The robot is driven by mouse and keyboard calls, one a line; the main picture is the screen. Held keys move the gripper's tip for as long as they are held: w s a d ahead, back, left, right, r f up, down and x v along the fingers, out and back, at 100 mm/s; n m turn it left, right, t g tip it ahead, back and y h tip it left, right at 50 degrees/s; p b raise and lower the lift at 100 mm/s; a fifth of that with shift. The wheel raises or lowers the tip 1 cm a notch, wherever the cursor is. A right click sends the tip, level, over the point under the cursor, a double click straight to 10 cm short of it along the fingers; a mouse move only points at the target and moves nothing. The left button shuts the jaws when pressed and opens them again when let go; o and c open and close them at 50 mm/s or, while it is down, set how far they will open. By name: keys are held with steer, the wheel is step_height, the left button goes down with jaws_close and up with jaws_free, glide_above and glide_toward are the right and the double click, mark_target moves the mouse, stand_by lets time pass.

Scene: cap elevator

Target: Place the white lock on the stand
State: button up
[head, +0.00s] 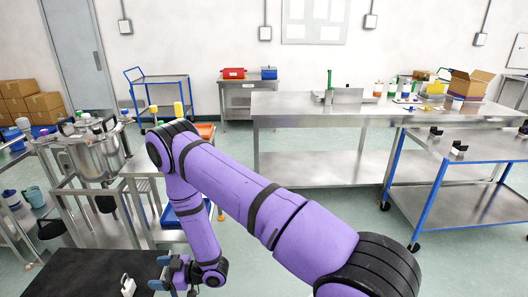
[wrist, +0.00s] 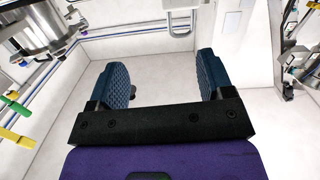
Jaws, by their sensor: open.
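A white lock (head: 128,287) with a dark part on top sits on a black surface (head: 75,275) at the lower left of the head view. My gripper (head: 160,272) is just to the right of the lock, low, with its blue fingers apart. In the wrist view my gripper (wrist: 161,65) has its two blue pads wide apart, and nothing is held between them. I cannot make out the lock between the pads there. I cannot tell which thing is the stand.
A metal pot (head: 97,155) and metal frames stand left, behind the black surface. Small black-and-white items (head: 459,148) lie on a blue-framed cart (head: 480,160) at right. A long steel table (head: 330,108) stands behind. Green floor is open in the middle.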

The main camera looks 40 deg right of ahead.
steer(key=w+d+r+h, duration=0.2)
steer(key=w+r+h, duration=0.15)
steer(key=r, duration=0.55)
steer(key=w+d+r+h, duration=0.25)
steer(key=w+r, duration=0.25)
steer(key=r, duration=0.3)
steer(key=s+d+r+m+h, duration=0.2)
steer(key=d+r, duration=0.2)
steer(key=r, duration=0.5)
steer(key=s+d+r+m+h, duration=0.25)
steer(key=d+r, duration=0.25)
steer(key=r, duration=0.5)
steer(key=s+d+r+m+g+h, duration=0.1)
steer(key=s+d+r+m+g, duration=0.15)
steer(key=s+r, duration=0.65)
steer(key=s+d+r+m+g+h, duration=0.25)
steer(key=s+d+r, duration=0.2)
steer(key=s, duration=0.95)
steer(key=s+r+m+y, duration=0.1)
steer(key=s, duration=1)
steer(key=shift+s+a+g, duration=0.2)
steer(key=shift+a+g, duration=0.2)
steer(key=shift+a, duration=0.05)
